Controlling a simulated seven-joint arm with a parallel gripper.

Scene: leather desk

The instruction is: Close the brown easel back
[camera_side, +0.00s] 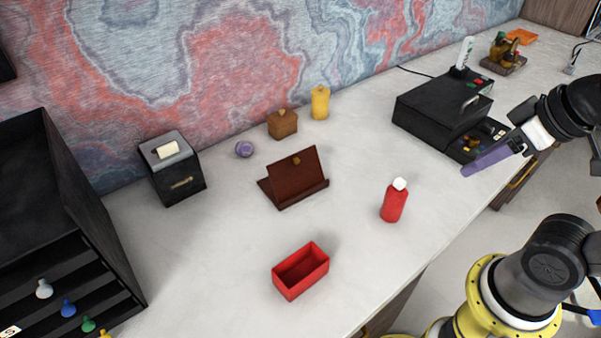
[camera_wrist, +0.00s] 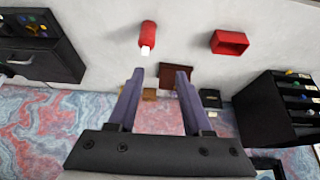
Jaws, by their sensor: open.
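The brown easel (camera_side: 298,177) stands on the pale desk near the middle of the side view. Its back panel is raised and tilted above a flat base, with a small round knob on the panel. In the wrist view the easel (camera_wrist: 175,77) shows beyond my fingertips, partly hidden behind the right finger. My gripper (camera_side: 466,172) is at the right of the side view, well apart from the easel. In the wrist view my gripper (camera_wrist: 157,70) has its two purple fingers spread, with nothing between them.
A red bottle with white cap (camera_side: 393,201) and a red open box (camera_side: 301,271) stand in front of the easel. Behind it are a wooden block (camera_side: 282,124), a yellow bottle (camera_side: 320,102) and a purple ball (camera_side: 244,149).

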